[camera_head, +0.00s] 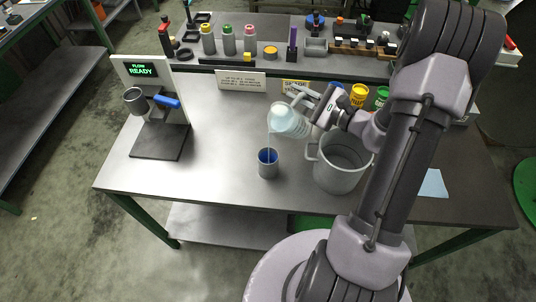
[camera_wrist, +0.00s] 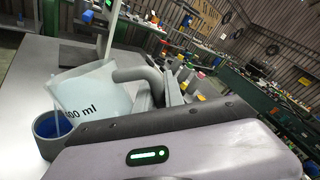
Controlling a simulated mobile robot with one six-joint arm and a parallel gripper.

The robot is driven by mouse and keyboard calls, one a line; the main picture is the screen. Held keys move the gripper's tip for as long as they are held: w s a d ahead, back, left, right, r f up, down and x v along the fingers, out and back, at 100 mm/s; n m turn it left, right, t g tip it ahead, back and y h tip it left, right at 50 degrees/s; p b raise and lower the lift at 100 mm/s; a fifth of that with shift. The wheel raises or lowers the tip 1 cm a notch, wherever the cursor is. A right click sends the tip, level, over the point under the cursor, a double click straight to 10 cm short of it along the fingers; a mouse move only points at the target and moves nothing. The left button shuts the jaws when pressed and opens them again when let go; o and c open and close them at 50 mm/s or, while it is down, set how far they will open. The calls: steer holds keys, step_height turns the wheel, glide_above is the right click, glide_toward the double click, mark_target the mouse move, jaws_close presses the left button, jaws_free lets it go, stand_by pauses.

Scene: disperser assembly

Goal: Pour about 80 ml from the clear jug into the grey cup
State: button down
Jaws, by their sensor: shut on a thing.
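The clear jug (camera_head: 287,121) is tilted to the left above the grey cup, with a thin pale stream falling from its lip. My gripper (camera_head: 319,103) is shut on the jug's handle. The jug also shows in the wrist view (camera_wrist: 95,95), with "ml" lettering on its side and its handle (camera_wrist: 147,78) at my gripper. The grey cup (camera_head: 268,171) stands upright on the table below the jug's lip, with blue inside.
A large grey pot (camera_head: 342,178) stands right of the cup, near my arm. A flow stand (camera_head: 160,139) reading "READY" is at left. A back shelf (camera_head: 300,63) holds bottles and small parts. The table (camera_head: 215,165) between stand and cup is clear.

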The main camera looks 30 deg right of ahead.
steer(key=shift+s+a+f+n+b, duration=0.1)
steer(key=shift+a+f+n+b, duration=0.4)
steer(key=shift+f+n+b, duration=0.1)
stand_by(1.5)
steer(key=shift+a+r, duration=0.1)
steer(key=shift+a, duration=0.05)
stand_by(1.5)
